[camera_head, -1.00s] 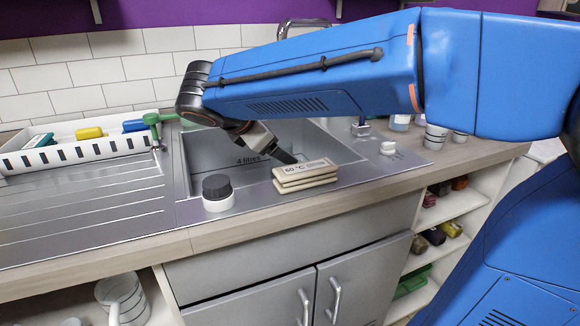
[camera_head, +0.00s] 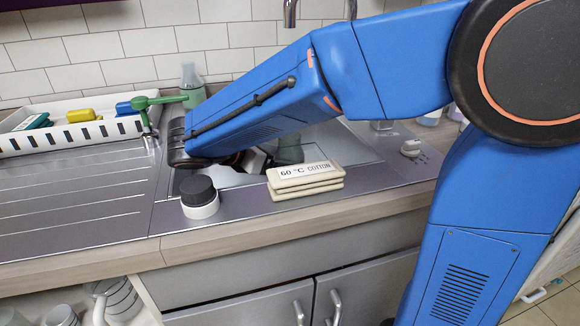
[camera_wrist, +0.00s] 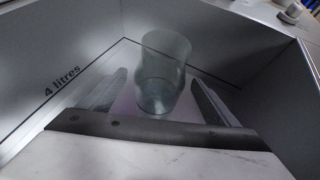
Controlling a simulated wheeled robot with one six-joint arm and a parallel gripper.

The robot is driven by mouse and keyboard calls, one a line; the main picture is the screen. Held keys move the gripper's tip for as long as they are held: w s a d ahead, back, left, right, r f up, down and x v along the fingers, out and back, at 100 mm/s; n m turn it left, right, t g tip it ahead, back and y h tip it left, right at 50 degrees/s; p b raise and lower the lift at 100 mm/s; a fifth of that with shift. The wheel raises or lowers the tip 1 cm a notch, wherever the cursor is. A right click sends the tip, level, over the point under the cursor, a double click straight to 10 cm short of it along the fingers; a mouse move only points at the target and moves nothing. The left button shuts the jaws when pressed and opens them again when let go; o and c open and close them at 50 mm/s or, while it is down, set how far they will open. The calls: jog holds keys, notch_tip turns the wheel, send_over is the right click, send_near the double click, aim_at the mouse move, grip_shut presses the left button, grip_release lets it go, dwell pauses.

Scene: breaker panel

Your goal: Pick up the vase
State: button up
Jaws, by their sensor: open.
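A clear, faintly green glass vase (camera_wrist: 163,75) stands upright in the sink in the wrist view. My gripper (camera_wrist: 158,88) is open, with one finger on each side of the vase and a visible gap on both sides. I cannot tell whether the fingers are level with the glass or short of it. In the head view the vase (camera_head: 289,150) shows partly, just beyond my arm. My gripper (camera_head: 254,163) is mostly hidden there by the arm and reaches down into the sink.
The metal sink (camera_wrist: 60,50) has walls around the vase, marked "4 litres". On its front edge stand a black-lidded jar (camera_head: 200,198) and stacked pale slabs (camera_head: 305,181) labelled "60 °C COTTON".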

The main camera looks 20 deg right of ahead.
jog(key=shift+x, duration=3.1)
jog(key=shift+c, duration=0.2)
jog(key=shift+r, duration=0.1)
jog(key=c, duration=1.5)
